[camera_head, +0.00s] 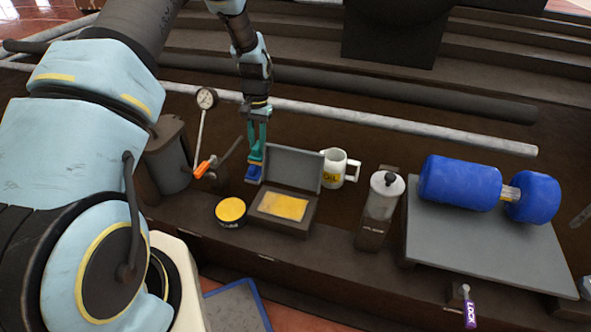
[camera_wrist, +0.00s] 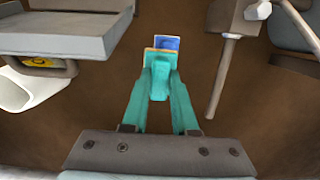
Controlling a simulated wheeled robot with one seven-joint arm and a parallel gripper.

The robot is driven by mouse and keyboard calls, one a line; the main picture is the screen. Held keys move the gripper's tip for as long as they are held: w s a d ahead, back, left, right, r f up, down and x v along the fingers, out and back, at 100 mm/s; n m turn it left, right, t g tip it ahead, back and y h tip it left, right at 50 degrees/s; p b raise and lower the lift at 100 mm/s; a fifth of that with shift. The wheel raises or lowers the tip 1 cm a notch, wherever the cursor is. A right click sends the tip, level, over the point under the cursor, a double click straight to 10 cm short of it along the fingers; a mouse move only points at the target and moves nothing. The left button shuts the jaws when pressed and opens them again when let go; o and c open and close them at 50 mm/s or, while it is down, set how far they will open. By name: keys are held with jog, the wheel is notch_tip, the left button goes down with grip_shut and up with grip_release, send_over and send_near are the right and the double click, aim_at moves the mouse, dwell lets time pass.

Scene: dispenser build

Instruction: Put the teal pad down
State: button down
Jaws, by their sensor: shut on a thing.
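My gripper (camera_head: 257,148) points down behind the open grey box and is shut on the teal pad. In the wrist view, the teal pad (camera_wrist: 161,68) is pinched between the teal fingertips of my gripper (camera_wrist: 160,80), with a thin orange-tan edge at its far end. In the head view, the pad (camera_head: 256,157) is small and partly merges with the fingers. A blue block (camera_head: 254,173) shows just below the pad; it also shows beyond the pad in the wrist view (camera_wrist: 167,43). I cannot tell whether pad and block touch.
A grey box (camera_head: 292,167) with a raised lid and yellow inside stands right of my gripper. A white mug (camera_head: 335,168), a round yellow-topped tin (camera_head: 231,210), a dial gauge (camera_head: 207,98) and an orange-handled clamp (camera_head: 205,167) stand close by. Brown surface lies bare behind.

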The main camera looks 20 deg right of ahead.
jog(key=s+d+f, duration=0.1)
jog(key=d, duration=0.1)
jog(key=s+d+f, duration=0.1)
jog(key=d+f, duration=0.1)
jog(key=s+d+f+b, duration=0.1)
jog(key=d, duration=0.2)
jog(key=shift+s+d+f, duration=0.1)
jog(key=shift+s+f, duration=0.05)
jog(key=shift+s, duration=0.2)
jog(key=shift+s+d+f+b, duration=0.2)
jog(key=shift+s+d+f, duration=0.15)
jog(key=shift+d+f, duration=0.35)
jog(key=shift+s+d+f+b, duration=0.2)
jog(key=shift+s+d+f, duration=0.2)
jog(key=shift+d, duration=0.35)
jog(key=shift+f, duration=0.15)
jog(key=shift+f, duration=0.15)
jog(key=c, duration=0.7)
grip_release()
jog(key=r, duration=0.4)
jog(key=w+r+p, duration=0.1)
jog(key=r, duration=0.3)
jog(key=d+r+p, duration=0.1)
jog(key=r, duration=0.3)
jog(key=shift+w+d+r, duration=0.1)
jog(key=shift+w+r, duration=0.05)
jog(key=shift+r, duration=0.05)
